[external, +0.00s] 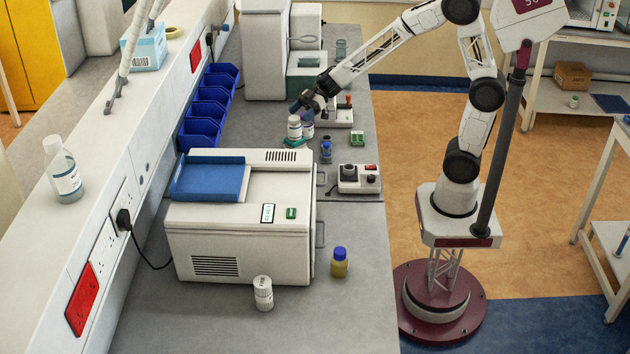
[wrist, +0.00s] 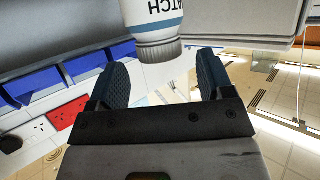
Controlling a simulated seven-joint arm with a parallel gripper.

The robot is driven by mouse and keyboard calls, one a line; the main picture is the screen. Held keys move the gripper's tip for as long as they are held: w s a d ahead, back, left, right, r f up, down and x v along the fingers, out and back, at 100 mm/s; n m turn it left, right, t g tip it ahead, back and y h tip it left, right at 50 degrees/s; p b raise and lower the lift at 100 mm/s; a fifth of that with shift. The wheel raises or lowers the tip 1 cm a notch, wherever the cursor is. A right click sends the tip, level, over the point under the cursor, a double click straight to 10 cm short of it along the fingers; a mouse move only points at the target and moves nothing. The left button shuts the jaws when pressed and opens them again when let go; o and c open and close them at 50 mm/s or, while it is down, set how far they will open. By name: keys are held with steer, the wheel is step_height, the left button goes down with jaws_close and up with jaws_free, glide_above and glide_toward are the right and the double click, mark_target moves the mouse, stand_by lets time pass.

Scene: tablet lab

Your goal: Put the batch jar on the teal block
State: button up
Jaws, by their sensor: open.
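A white jar (external: 294,127) stands upright on the bench below my gripper, with a patch of teal block (external: 294,142) showing at its base. It appears to stand on the block. The far part of the jar is cut off in the wrist view.
A white machine (external: 245,235) with a blue tray fills the front bench. Blue bins (external: 210,105) line the wall side. Another white jar (external: 263,293) stands in front.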

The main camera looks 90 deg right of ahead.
steer(key=v, duration=0.8)
steer(key=shift+s+d, duration=0.1)
stand_by(0.5)
steer(key=s+r+m+t+h, duration=0.2)
steer(key=s+r+m+h, duration=0.5)
steer(key=h, duration=0.5)
steer(key=s+a+f+m+g+y, duration=0.1)
steer(key=s+a+g, duration=0.3)
steer(key=s, duration=0.8)
steer(key=s+a+f+m+g+y, duration=0.1)
steer(key=s+a+f+g, duration=0.3)
steer(key=s+a, duration=0.3)
steer(key=s, duration=0.4)
steer(key=shift+s+f+g+y, duration=0.2)
steer(key=shift+s+g+y, duration=0.1)
steer(key=shift+s+g, duration=0.1)
